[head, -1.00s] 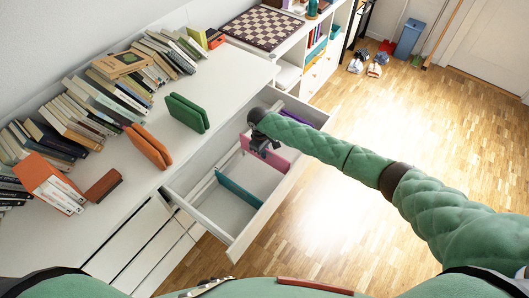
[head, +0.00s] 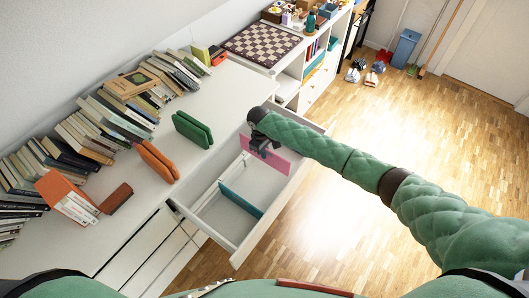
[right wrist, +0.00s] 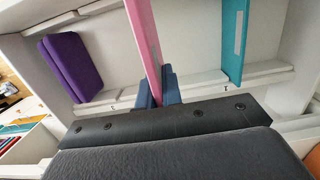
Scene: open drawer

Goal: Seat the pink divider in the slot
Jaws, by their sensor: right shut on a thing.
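My right gripper (head: 262,147) is shut on the top edge of the pink divider (head: 273,160), over the open drawer (head: 232,240). In the right wrist view the gripper's blue fingers (right wrist: 158,88) close on the pink divider (right wrist: 141,30), which stands on edge across the drawer. A white rail (right wrist: 195,82) with small notches runs along the drawer wall near the fingers. The divider's lower edge is hidden, so I cannot tell whether it sits in a slot. My left gripper is not in view.
A teal divider (head: 241,201) stands across the drawer, apart from the pink one. A purple object (right wrist: 70,68) lies on the other side in the wrist view. Green (head: 192,130) and orange (head: 158,161) objects and rows of books stand on the white top beside the drawer.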

